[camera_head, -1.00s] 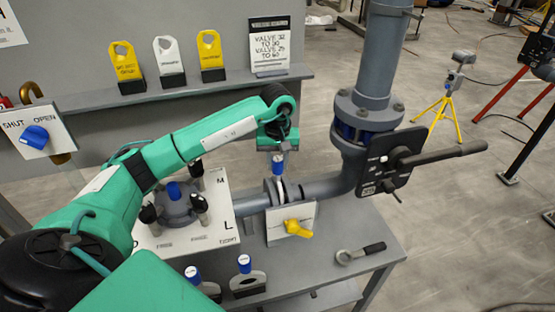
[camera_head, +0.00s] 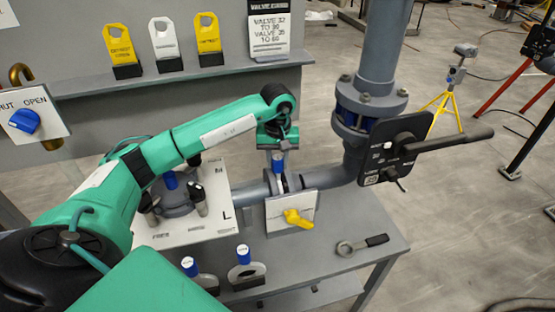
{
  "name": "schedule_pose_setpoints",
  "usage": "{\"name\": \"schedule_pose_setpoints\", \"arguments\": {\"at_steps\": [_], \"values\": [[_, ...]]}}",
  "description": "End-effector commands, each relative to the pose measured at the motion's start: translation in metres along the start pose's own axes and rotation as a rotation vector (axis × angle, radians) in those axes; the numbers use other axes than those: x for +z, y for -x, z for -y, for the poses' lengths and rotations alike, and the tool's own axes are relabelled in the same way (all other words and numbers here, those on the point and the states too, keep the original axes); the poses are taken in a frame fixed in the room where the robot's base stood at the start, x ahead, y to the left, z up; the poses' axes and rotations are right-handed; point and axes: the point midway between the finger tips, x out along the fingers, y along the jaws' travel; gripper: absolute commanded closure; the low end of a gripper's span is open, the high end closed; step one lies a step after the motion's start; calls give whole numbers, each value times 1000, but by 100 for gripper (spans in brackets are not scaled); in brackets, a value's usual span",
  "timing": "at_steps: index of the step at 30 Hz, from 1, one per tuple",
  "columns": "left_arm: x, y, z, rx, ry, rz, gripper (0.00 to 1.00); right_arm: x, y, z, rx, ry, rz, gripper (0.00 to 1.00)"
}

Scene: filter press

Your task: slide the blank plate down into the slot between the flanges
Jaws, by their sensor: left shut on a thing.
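My left gripper (camera_head: 278,148) reaches in from the left and points down over the pipe, shut on the blue handle (camera_head: 279,162) of the blank plate. The plate hangs upright below the handle, between the two grey flanges (camera_head: 270,184) on the horizontal pipe. Only a thin part of the plate shows; its lower edge is hidden by the flanges and the white panel, so I cannot tell how deep it sits. My right gripper is not in view.
A white panel with a yellow lever (camera_head: 297,217) stands in front of the flanges. Two other blue-handled plates (camera_head: 247,273) stand at the bench's front. A wrench (camera_head: 361,244) lies at right. A vertical pipe with a black lever box (camera_head: 395,150) rises at right.

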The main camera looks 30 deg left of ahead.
Motion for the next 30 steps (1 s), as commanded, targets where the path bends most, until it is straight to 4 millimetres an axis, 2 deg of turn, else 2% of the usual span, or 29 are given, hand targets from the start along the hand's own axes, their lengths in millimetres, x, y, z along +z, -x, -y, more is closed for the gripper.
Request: {"name": "schedule_pose_setpoints", "arguments": {"at_steps": [1, 4, 13, 17, 20, 30], "values": [[0, 0, 0, 1, 0, -1, 65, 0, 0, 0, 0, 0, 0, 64], [0, 0, 0, 0, 0, -1, 45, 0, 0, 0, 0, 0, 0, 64], [0, 0, 0, 0, 0, 0, 45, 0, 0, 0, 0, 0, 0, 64], [-1, 8, 0, 2, 0, -2, 45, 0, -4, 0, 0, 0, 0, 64], [-1, 22, 0, 2, 1, -4, 45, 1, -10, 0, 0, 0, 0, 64], [-1, 89, 0, 3, 0, -5, 45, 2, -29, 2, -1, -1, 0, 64]]}}
